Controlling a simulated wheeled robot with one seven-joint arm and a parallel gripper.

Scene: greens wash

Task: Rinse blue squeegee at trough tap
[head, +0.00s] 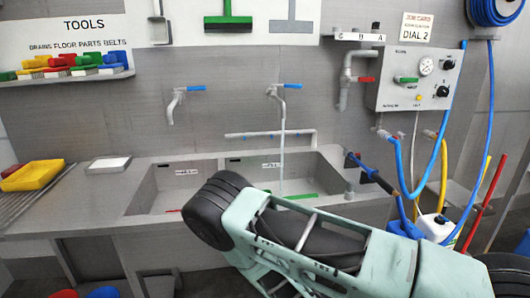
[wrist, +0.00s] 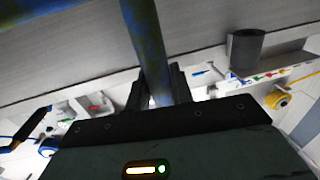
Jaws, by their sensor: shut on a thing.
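In the wrist view my gripper (wrist: 158,84) is shut on a mottled dark-blue handle (wrist: 143,30), which runs up out of the picture. I take it to be the blue squeegee's. A dark-blue bar (wrist: 35,14) crosses the upper left corner; I cannot tell whether it is the squeegee's head. In the head view my arm covers the front of the trough, and I cannot make out my gripper or the squeegee there. The trough (head: 148,196) has two basins. The right tap (head: 274,92) has a blue lever and a thin pale stream falling into the right basin. The left tap (head: 173,103) shows no stream.
A yellow tray (head: 33,176) and a white tray (head: 108,163) lie left of the trough. A control panel (head: 400,78) and blue hoses (head: 443,150) are at right, with a white canister (head: 437,228) below. A green squeegee (head: 228,20) hangs above.

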